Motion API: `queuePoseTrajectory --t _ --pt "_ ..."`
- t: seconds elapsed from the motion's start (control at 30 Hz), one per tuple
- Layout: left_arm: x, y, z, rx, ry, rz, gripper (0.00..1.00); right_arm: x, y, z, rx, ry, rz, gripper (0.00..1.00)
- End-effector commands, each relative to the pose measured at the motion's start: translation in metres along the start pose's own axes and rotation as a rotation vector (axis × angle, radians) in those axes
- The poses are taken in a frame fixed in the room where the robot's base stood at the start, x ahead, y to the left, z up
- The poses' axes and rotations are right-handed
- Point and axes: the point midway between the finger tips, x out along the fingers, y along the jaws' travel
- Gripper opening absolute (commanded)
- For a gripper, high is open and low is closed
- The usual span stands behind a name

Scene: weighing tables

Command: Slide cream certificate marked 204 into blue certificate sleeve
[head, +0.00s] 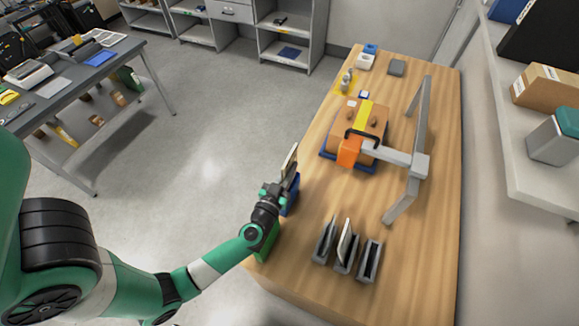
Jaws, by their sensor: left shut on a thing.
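My left gripper (281,184) is shut on a thin pale card (290,158) at the left edge of the wooden table. The card stands roughly upright and tilted; I cannot read a number on it. The blue sleeve (292,198) is just beside and below the gripper, partly hidden by it. The card's lower part is hidden, so I cannot tell whether it is inside the sleeve. A green sleeve-like holder (264,243) stands nearer, partly behind my left wrist. My right gripper is not in view.
Several grey holders (325,240) stand nearer on the wooden table (410,262); one holds a pale card (345,238). A grey frame (420,165) stands by a brown case (371,124) with an orange block (349,151). Small items lie at the far end.

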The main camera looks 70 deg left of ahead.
Motion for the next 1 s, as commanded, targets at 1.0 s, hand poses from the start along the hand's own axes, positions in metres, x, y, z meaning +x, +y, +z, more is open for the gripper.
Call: queuePoseTrajectory --t 1.0 --pt "-0.0002 0.0 0.0 0.0 0.001 0.0 0.0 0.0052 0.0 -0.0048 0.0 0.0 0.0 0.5"
